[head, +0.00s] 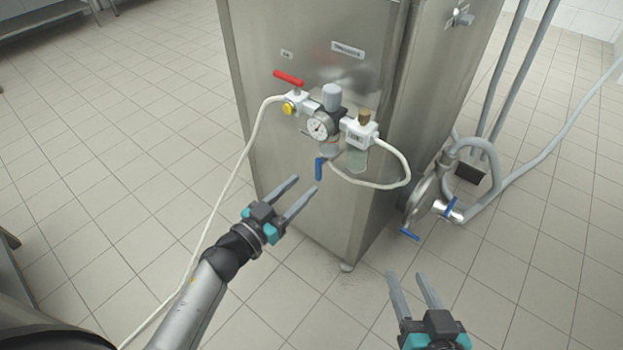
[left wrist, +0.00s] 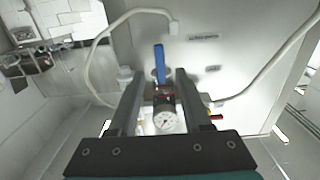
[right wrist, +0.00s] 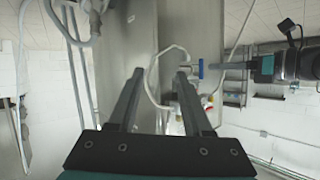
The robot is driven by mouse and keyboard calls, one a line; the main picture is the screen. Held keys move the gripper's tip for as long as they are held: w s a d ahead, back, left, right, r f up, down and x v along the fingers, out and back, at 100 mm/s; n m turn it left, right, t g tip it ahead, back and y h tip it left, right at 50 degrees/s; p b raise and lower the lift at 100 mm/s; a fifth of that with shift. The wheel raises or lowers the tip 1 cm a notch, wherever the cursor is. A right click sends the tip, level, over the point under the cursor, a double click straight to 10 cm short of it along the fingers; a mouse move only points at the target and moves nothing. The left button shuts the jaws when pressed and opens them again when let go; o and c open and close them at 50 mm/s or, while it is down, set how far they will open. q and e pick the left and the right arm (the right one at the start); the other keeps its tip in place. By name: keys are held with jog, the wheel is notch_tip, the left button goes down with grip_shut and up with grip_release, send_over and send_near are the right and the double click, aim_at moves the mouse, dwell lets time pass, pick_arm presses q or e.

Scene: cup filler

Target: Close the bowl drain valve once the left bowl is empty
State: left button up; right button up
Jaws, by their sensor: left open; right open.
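A blue lever (head: 318,168) hangs downward below the left bowl (head: 330,148), under a round gauge (head: 318,127) on the steel cabinet front. The bowl is small and partly hidden by the lever's fitting; I cannot tell whether it holds liquid. My left gripper (head: 306,183) is open and empty, just below and in front of the lever, not touching it. In the left wrist view the lever (left wrist: 160,62) shows between the fingers, beyond their tips. My right gripper (head: 406,275) is open and empty, low in front of the cabinet's right side.
A red handle (head: 288,77) and yellow knob (head: 288,108) sit left of the gauge. A second bowl (head: 356,159) hangs at right, near a looping white hose (head: 408,170). A pump (head: 422,196) with other blue handles (head: 410,234) stands by the cabinet.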

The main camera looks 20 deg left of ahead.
aim_at(317, 173)
pick_arm(q)
jog(key=x, duration=0.2)
jog(key=shift+w+d+b, duration=0.1)
jog(key=shift+w+b, duration=0.15)
jog(key=shift+b, duration=0.15)
jog(key=shift+b+x, duration=0.35)
jog(key=shift+x, duration=0.65)
pick_arm(e)
jog(key=shift+s+a+r+t+y, duration=0.15)
jog(key=shift+a+r+t+y, duration=0.1)
jog(key=shift+a+r+t, duration=0.35)
jog(key=shift+s+a+r+t+y, duration=0.15)
jog(key=shift+a+r+t+y, duration=0.2)
jog(key=shift+t, duration=0.45)
jog(key=shift+f, duration=0.1)
pick_arm(q)
grip_shut()
pick_arm(e)
jog(key=shift+m, duration=0.3)
